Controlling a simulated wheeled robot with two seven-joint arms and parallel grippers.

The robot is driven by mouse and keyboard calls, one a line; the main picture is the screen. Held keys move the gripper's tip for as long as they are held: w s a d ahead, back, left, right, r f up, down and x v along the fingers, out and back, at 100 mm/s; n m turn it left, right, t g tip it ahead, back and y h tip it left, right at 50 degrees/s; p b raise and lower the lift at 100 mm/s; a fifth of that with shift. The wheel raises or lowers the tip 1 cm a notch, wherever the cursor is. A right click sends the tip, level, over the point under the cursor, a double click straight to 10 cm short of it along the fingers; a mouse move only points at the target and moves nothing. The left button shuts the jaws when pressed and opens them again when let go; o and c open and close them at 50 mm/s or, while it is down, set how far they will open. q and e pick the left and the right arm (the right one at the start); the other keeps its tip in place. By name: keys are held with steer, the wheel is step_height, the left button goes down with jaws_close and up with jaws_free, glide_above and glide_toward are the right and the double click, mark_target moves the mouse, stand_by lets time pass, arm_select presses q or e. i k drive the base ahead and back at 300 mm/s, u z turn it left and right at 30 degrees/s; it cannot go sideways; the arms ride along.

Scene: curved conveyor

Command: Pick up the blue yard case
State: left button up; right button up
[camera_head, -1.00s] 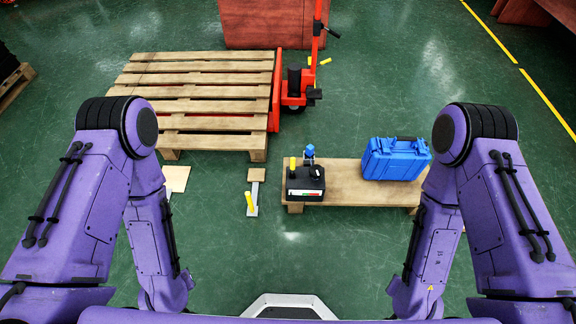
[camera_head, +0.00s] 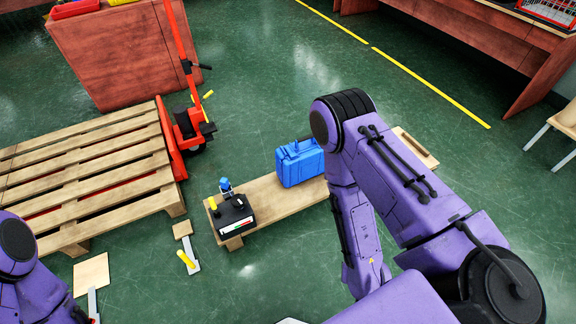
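The blue yard case (camera_head: 300,164) stands upright on a low wooden bench (camera_head: 268,205), its handle on top. My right arm's elbow is in front of the bench to the right of the case and hides part of the bench. Neither gripper shows in the head view; only the purple arm links are visible, my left arm at the lower left edge and my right arm at the right.
A black box (camera_head: 232,215) with a blue-topped item sits at the bench's left end. A wooden pallet (camera_head: 95,165) and a red pallet jack (camera_head: 185,125) stand to the left. Red-brown tables and a chair (camera_head: 565,122) are at the upper right. Green floor lies open behind the bench.

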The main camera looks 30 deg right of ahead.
mark_target(300, 161)
steer(key=z, duration=2)
steer(key=i, duration=1.75)
steer(key=u, duration=1.2)
steer(key=i, duration=0.4)
steer(key=u, duration=0.25)
